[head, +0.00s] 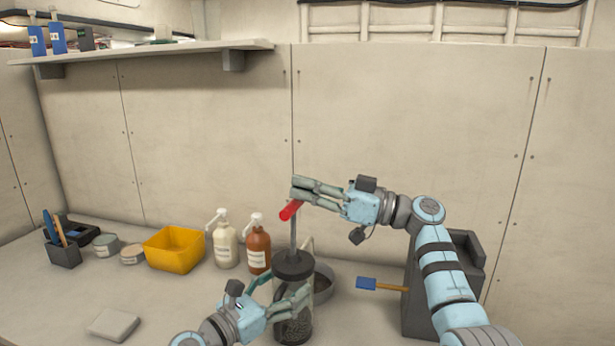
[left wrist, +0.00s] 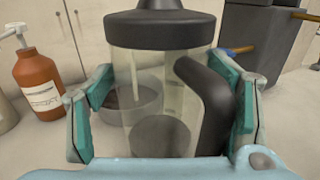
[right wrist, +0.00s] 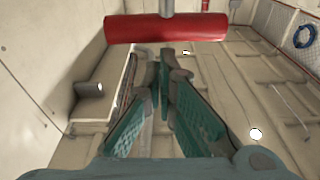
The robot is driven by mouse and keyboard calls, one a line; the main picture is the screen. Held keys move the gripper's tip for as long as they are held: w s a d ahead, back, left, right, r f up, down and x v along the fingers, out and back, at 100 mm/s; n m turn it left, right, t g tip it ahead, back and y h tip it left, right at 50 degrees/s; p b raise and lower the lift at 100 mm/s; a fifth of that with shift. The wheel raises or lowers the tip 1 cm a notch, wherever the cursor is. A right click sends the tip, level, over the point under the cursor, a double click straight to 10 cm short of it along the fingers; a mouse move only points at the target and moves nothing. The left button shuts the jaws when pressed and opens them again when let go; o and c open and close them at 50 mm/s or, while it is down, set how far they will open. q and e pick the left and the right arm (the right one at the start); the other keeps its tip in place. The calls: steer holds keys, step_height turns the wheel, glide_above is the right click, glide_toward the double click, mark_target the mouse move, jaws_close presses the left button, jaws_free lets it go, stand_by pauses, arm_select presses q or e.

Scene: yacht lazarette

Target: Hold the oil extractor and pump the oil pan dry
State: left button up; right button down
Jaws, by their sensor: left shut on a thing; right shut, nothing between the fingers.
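The oil extractor (head: 293,267) stands upright on the bench, a clear cylinder with a black cap, a grey rod and a red T-handle (head: 290,210) raised above it. My left gripper (head: 283,293) is shut around its body; the left wrist view shows the fingers on both sides of the clear body (left wrist: 145,110) and its dark side handle. My right gripper (head: 303,189) is shut and empty, beside the red handle, which crosses above the fingers in the right wrist view (right wrist: 165,28). The round grey oil pan (head: 323,284) sits just behind the extractor, partly hidden; its oil level cannot be told.
A white pump bottle (head: 225,246) and a brown pump bottle (head: 258,250) stand left of the extractor, near a yellow bin (head: 174,249). The front left bench is mostly clear.

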steer(key=shift+f, duration=0.1)
step_height(320, 180, down, 8)
steer(key=shift+s+a+r, duration=0.1)
steer(key=shift+r, duration=0.05)
stand_by(0.4)
steer(key=r, duration=0.4)
steer(key=shift+w+a+r, duration=0.2)
steer(key=shift+a, duration=0.05)
glide_toward(300, 204)
steer(key=shift+s+d, duration=0.1)
steer(key=shift+s, duration=0.05)
stand_by(0.3)
